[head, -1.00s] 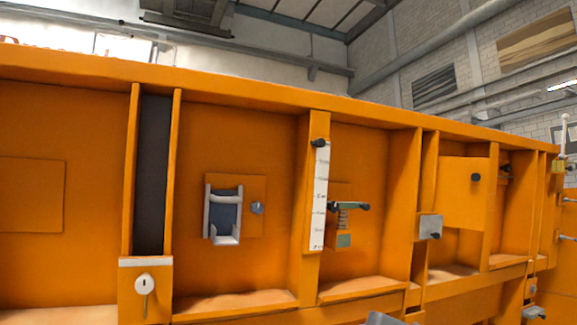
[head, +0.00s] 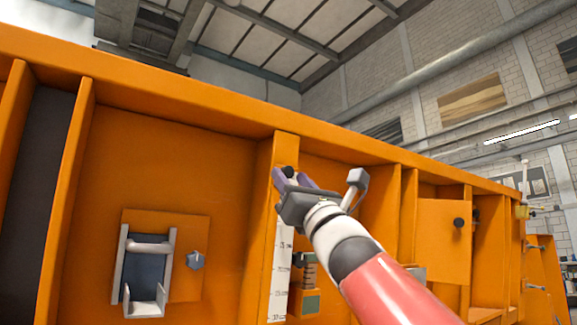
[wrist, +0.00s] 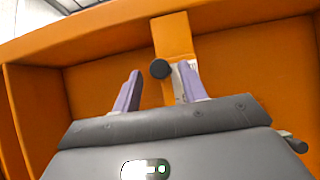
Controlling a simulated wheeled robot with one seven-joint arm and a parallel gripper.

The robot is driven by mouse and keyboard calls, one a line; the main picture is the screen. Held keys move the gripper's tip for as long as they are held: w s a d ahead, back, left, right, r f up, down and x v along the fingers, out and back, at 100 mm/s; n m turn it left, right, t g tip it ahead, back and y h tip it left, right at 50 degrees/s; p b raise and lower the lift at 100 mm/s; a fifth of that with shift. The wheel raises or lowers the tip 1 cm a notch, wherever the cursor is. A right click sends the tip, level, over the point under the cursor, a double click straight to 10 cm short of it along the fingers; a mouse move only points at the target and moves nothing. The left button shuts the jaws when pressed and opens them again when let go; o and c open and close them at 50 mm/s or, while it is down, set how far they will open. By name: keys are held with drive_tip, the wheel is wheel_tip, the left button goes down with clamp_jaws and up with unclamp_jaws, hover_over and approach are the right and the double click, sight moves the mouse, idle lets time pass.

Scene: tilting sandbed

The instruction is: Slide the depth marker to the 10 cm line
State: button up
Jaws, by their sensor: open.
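The depth marker is a small black knob (head: 289,172) at the top of a white scale strip (head: 280,265) with line marks on an orange post. In the wrist view the black knob (wrist: 160,69) shows ahead of my gripper, between the lines of its two fingers. My gripper (head: 297,178) has its purple fingers apart, close to the knob. In the wrist view the gripper (wrist: 160,88) is open and empty. I cannot tell whether a finger touches the knob. The upper part of the scale is hidden behind my gripper in the head view.
A grey bracket (head: 125,290) with a small blue-grey knob (head: 195,260) is on a panel to the left. A spring device (head: 310,275) sits just right of the scale, partly behind my arm. A hinged-looking orange panel with a black knob (head: 459,223) is further right.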

drive_tip(key=shift+p+x, duration=0.4)
drive_tip(key=shift+x, duration=0.8)
clamp_jaws()
